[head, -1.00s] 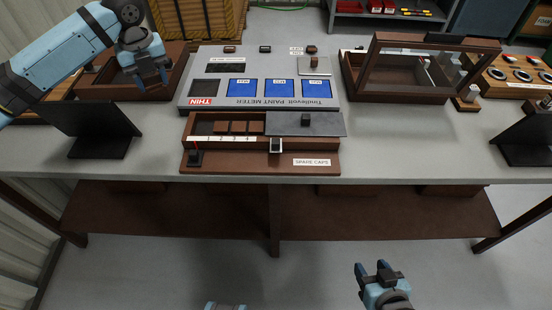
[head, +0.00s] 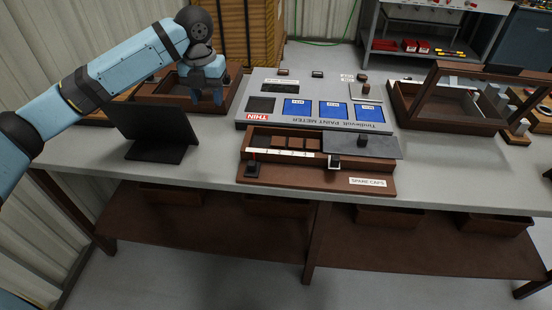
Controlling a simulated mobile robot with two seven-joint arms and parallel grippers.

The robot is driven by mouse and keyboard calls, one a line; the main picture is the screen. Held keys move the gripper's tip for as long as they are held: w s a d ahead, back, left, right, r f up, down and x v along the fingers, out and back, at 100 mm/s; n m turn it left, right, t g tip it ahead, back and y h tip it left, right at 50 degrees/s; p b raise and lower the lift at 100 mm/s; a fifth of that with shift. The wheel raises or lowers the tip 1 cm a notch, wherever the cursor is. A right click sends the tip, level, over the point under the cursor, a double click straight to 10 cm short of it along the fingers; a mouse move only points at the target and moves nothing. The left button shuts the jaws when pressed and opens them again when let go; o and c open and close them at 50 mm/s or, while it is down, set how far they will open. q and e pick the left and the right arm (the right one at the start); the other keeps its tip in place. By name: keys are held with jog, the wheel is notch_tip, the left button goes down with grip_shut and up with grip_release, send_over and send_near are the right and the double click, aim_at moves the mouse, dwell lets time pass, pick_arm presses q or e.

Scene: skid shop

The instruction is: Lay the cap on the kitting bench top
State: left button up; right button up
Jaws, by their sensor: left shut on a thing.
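My left gripper (head: 208,94) reaches down over the open brown wooden tray (head: 236,88) left of the paint meter. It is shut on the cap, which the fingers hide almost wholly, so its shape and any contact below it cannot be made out. The kitting bench top (head: 212,165) is a light grey surface under the trays and meter. A brown spare caps box (head: 318,178) stands in front of the meter, with several small brown blocks in its numbered slots and a grey lid over its right part. My right gripper is out of view.
The grey paint meter (head: 383,127) with blue panels fills the bench's middle. A black stand (head: 160,153) rises close in front of my left arm. A glass-lidded brown case (head: 465,97) is at right. Bare bench top shows between stand and caps box, and along the front edge.

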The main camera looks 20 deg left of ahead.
pick_arm(q)
jog(key=b, duration=0.2)
send_over(221, 163)
notch_tip(221, 163, down, 14)
jog(key=shift+r, duration=0.2)
notch_tip(221, 163, down, 6)
jog(key=shift+b, duration=0.6)
jog(key=shift+f, duration=0.3)
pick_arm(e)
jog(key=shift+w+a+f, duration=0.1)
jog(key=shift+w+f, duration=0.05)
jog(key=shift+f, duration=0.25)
pick_arm(q)
jog(key=o, duration=0.7)
jog(key=shift+f, duration=0.1)
jog(key=shift+o, duration=1)
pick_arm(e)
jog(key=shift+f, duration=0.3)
